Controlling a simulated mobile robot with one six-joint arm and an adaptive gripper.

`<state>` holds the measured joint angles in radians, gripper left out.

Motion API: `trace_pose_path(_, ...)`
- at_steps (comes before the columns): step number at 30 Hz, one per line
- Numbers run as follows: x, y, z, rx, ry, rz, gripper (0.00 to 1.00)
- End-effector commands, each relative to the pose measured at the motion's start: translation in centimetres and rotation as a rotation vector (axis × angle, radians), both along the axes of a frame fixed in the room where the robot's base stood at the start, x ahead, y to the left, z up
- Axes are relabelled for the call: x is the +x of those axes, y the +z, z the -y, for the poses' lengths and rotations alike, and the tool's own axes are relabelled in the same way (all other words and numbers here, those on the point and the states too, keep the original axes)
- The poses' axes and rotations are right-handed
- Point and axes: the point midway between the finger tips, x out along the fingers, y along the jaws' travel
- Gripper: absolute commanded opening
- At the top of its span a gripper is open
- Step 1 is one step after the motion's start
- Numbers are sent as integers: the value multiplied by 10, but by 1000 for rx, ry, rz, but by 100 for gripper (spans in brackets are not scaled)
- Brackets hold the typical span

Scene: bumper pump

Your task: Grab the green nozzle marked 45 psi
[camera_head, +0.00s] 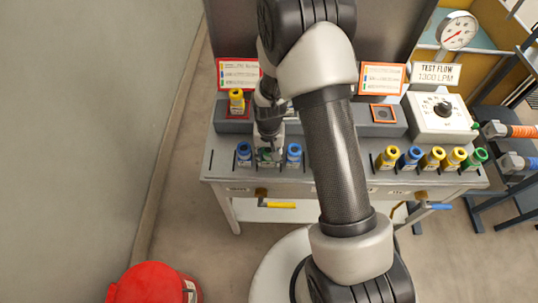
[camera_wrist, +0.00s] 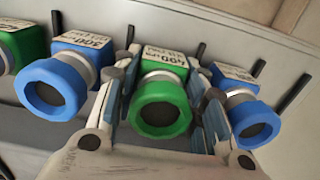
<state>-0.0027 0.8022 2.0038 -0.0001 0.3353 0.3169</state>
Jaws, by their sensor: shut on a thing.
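A green nozzle (camera_wrist: 162,106) with a white label sits between the two fingers of my gripper (camera_wrist: 166,120) in the wrist view. My gripper is shut on it, with a finger on each side. The label's top line seems to start with 400; its smaller line is too small to read, so I cannot confirm 45 psi. In the head view the green nozzle (camera_head: 265,156) is at the front of the grey bench, mostly covered by my gripper (camera_head: 268,147). It appears to be still in its place in the row.
Blue nozzles stand close on both sides, one left (camera_wrist: 58,84) and one right (camera_wrist: 247,112) in the wrist view. Another green nozzle (camera_wrist: 22,44) is at the far left there. A yellow nozzle (camera_head: 237,101) stands behind; several more line the bench's right. A flow-test box (camera_head: 437,117) stands behind those.

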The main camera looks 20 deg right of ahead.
Motion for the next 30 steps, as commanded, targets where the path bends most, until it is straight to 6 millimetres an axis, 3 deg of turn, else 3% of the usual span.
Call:
trace_pose_path(8, 0, 0, 0, 0, 0, 0, 7)
trace_pose_path(20, 1, 11, 0, 0, 0, 2, 7)
trace_pose_path(26, 2, 46, 0, 0, 0, 5, 7)
trace_pose_path(30, 2, 85, 0, 0, 0, 6, 7)
